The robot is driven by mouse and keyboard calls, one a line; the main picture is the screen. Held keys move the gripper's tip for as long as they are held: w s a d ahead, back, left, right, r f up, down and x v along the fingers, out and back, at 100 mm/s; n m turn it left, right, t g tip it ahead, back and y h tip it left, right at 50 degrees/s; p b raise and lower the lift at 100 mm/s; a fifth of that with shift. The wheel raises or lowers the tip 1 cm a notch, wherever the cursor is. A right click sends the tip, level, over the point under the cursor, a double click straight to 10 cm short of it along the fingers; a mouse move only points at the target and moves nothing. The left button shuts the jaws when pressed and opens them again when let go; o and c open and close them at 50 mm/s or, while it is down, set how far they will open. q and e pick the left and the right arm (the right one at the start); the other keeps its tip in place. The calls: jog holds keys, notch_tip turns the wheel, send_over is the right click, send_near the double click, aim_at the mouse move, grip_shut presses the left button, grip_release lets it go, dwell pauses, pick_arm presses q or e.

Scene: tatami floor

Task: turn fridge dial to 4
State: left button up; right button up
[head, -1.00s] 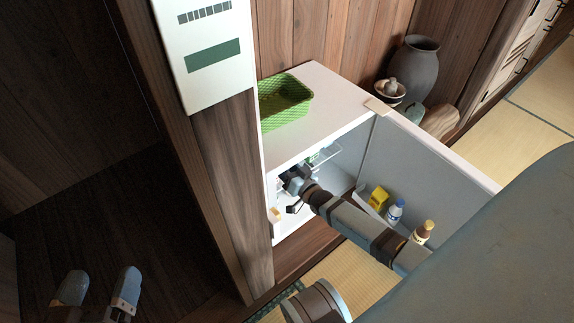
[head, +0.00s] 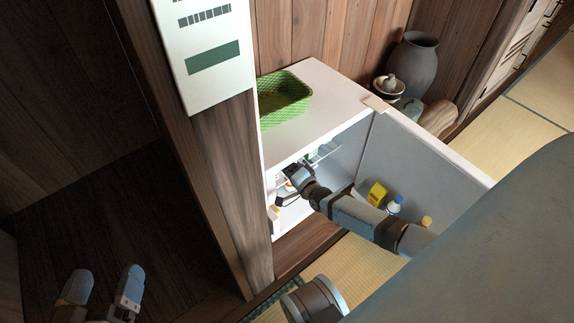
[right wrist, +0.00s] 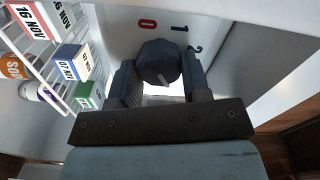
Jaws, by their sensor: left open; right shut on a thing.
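The fridge (head: 318,82) is a small white cabinet with its door (head: 410,160) open to the right. In the right wrist view the dial (right wrist: 158,62) is a dark faceted knob with a pale pointer mark at its lower right. A red 0 and dark 1 and 2 show above and right of it; other numbers are hidden. My right gripper (right wrist: 162,85) is shut on the dial, a finger on each side. In the head view that gripper (head: 298,172) is inside the fridge, the dial hidden. My left gripper (head: 104,284) is open and empty at the lower left.
A wire shelf (right wrist: 55,75) with dated cartons and cans is left of the dial. A green basket (head: 285,100) sits on the fridge. The door holds a yellow carton (head: 377,192) and bottles. A wooden post (head: 232,190) stands close left of the fridge.

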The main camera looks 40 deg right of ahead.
pick_arm(q)
jog(key=shift+f, duration=0.2)
pick_arm(e)
jog(key=shift+m, duration=0.8)
pick_arm(q)
jog(key=shift+w, duration=0.1)
jog(key=shift+f, duration=0.15)
pick_arm(e)
jog(key=o, duration=0.9)
jog(key=shift+o, duration=0.2)
jog(key=shift+s, duration=0.1)
pick_arm(q)
notch_tip(320, 180, up, 6)
jog(key=t+p, duration=0.2)
jog(key=p, duration=0.2)
jog(key=shift+a+r+n, duration=0.2)
jog(key=shift+r+n, duration=0.05)
jog(key=shift+n, duration=0.15)
pick_arm(e)
jog(key=s+d, duration=0.1)
jog(key=s, duration=1.2)
jog(key=shift+s, duration=0.3)
